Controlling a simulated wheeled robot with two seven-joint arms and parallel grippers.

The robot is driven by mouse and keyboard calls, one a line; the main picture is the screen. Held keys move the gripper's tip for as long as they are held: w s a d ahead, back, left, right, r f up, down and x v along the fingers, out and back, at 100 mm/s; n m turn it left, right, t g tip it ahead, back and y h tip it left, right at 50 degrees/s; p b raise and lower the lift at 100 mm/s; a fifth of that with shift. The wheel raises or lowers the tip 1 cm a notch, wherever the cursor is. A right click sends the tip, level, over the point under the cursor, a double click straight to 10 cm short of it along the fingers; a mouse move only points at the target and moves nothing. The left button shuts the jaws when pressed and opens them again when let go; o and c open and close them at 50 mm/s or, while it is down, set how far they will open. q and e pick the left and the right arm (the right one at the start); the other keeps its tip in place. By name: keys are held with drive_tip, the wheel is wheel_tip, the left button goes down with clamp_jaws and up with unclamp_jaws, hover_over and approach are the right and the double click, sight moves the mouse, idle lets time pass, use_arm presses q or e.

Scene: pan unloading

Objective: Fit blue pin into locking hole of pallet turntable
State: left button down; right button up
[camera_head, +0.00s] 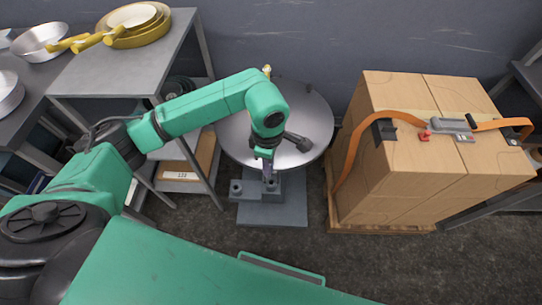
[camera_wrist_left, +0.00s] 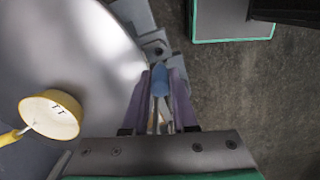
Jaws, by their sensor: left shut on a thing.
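The turntable (camera_head: 315,120) is a round grey metal disc on a grey base (camera_head: 285,212) in the middle of the head view. My left gripper (camera_head: 269,180) points down at the disc's front edge, above the base. In the left wrist view its two purple-grey fingers are shut on the blue pin (camera_wrist_left: 160,80). A grey bracket (camera_wrist_left: 154,44) with a round dark hole lies just beyond the pin tip there. I cannot tell whether pin and bracket touch. The pin's lower end is hidden in the head view. My right gripper is not in view.
A yellow-rimmed pan (camera_wrist_left: 50,117) shows over the disc in the left wrist view. Strapped cardboard boxes (camera_head: 420,150) stand to the right on a wooden pallet. A grey table (camera_head: 120,70) with yellow pans (camera_head: 135,28) is at the left. Some floor is clear between base and boxes.

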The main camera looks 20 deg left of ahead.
use_arm(q)
drive_tip(key=shift+d+r+n, duration=0.15)
drive_tip(key=shift+r+n, duration=0.15)
drive_tip(key=shift+n, duration=0.6)
drive_tip(key=shift+w+f+n, duration=0.1)
drive_tip(key=shift+f+n, duration=0.05)
drive_tip(key=shift+n, duration=0.25)
drive_tip(key=shift+d+f, duration=0.1)
drive_tip(key=shift+f+b, duration=0.75)
drive_tip(key=shift+f, duration=0.65)
drive_tip(key=shift+f+b, duration=0.65)
drive_tip(key=shift+f, duration=0.05)
drive_tip(key=shift+r, duration=0.15)
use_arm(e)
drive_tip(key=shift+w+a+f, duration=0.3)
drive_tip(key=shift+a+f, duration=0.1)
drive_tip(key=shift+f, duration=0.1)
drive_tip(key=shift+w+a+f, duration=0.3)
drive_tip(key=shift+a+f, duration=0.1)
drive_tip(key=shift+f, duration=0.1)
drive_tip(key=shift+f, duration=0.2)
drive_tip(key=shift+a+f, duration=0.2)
